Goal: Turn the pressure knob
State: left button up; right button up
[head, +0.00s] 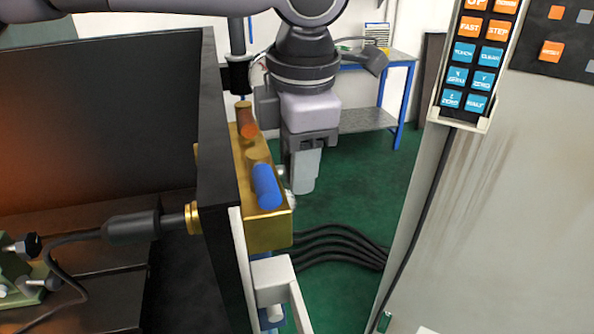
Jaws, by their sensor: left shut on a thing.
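A brass valve block (268,234) is fixed along the right side of a dark upright panel. A blue cylinder (266,187) and an orange-brown cylinder (245,119) stick up from its top. A small silvery round part, seemingly the pressure knob (290,200), shows at the block's right side, mostly hidden behind the blue cylinder and my gripper. My left gripper (302,183) points down beside the block, its fingers shut at this knob; the exact contact is hidden. My right gripper is not in view.
The dark panel (217,150) stands left of the block. A grey machine cabinet (490,220) with a button pendant (472,62) is at the right. Black hoses (340,246) run between them. A light grey fitting (272,277) sits below the block.

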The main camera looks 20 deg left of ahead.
pick_arm(q)
jog(key=shift+t+y+b, duration=0.3)
jog(key=shift+t+b, duration=0.2)
jog(key=o, duration=1)
jog(key=shift+o, duration=0.2)
jog(key=v, duration=0.7)
jog(key=shift+r, duration=0.1)
jog(key=shift+s+d, duration=0.1)
